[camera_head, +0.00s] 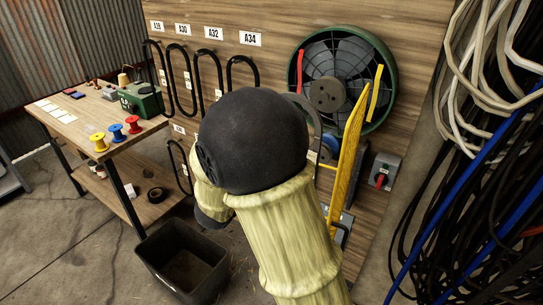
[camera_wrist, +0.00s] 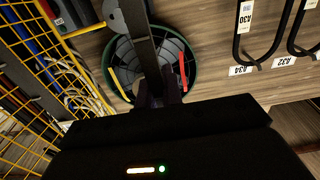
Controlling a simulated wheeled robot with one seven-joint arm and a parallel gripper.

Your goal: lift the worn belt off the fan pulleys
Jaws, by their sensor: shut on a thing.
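The round green-rimmed fan (camera_head: 386,52) is on the wooden wall, with a dark grey pulley (camera_head: 327,96) at its hub. A smaller blue pulley (camera_head: 328,149) is below, partly hidden. In the wrist view my gripper (camera_wrist: 157,96) is in front of the fan (camera_wrist: 110,73), shut on a dark grey band, which I take to be the worn belt (camera_wrist: 145,35). In the head view a grey curved strip (camera_head: 313,112) beside the hub seems to be the same belt. My arm hides the jaws there. I cannot tell whether the belt touches either pulley.
A yellow mesh guard (camera_head: 348,150) stands swung open right of the pulleys, close to my arm. A switch box (camera_head: 384,172) is right of it. Spare belts (camera_head: 211,70) hang on the left. A black bin (camera_head: 183,262) stands on the floor by the workbench (camera_head: 62,133).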

